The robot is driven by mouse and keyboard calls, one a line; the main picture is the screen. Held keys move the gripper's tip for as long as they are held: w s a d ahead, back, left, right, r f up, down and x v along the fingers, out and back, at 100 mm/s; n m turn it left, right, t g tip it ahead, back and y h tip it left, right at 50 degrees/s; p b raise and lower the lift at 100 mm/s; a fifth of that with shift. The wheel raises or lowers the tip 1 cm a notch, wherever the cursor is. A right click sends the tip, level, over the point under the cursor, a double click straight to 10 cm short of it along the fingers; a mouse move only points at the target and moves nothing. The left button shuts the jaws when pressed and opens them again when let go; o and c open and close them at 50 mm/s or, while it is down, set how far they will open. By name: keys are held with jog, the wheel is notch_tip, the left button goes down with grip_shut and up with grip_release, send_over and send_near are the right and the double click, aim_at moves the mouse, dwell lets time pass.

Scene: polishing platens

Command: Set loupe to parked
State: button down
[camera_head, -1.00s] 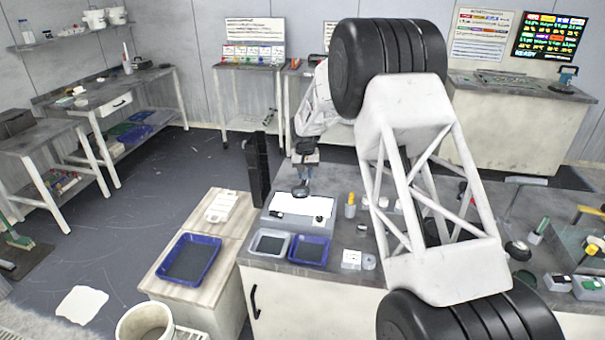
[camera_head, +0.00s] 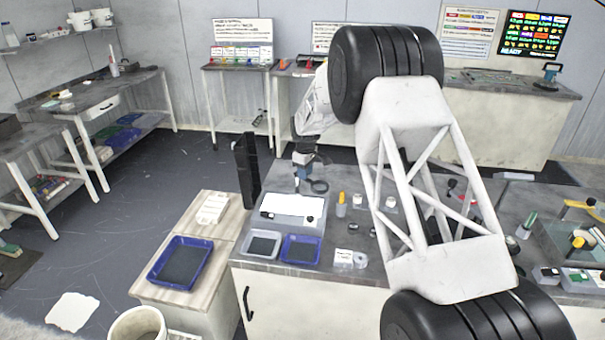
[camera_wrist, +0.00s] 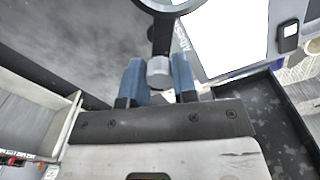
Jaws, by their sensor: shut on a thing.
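The loupe (camera_head: 319,186) is a dark ring on the bench, at the upper right corner of a white panel (camera_head: 290,205) in the head view. In the wrist view the loupe's dark ring (camera_wrist: 145,3) is cut off by the top edge, and a dark stem runs down from it to a grey round knob (camera_wrist: 159,70). My gripper (camera_wrist: 157,80) has its two blue fingers on either side of this knob, shut on it. In the head view my gripper (camera_head: 304,163) is small, just above and left of the ring.
A grey tray (camera_head: 248,247) and a blue tray (camera_head: 287,259) lie in front of the white panel. A yellow-topped bottle (camera_head: 342,199) and small white pots (camera_head: 357,203) stand to its right. A black upright post (camera_head: 246,170) rises at the bench's left. My arm hides much of the bench's right.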

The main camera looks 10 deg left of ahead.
jog(key=shift+w+d+n, duration=0.15)
jog(key=shift+w+n, duration=0.25)
jog(key=shift+n, duration=0.8)
jog(key=shift+w+d+n, duration=0.1)
jog(key=shift+w+n, duration=0.35)
jog(key=shift+n, duration=0.75)
jog(key=shift+w+d+n, duration=0.15)
jog(key=shift+w+n, duration=0.25)
jog(key=shift+n, duration=0.8)
jog(key=c, duration=0.9)
grip_release()
jog(key=shift+r, duration=0.15)
notch_tip(320, 180, up, 8)
jog(key=shift+f, duration=0.25)
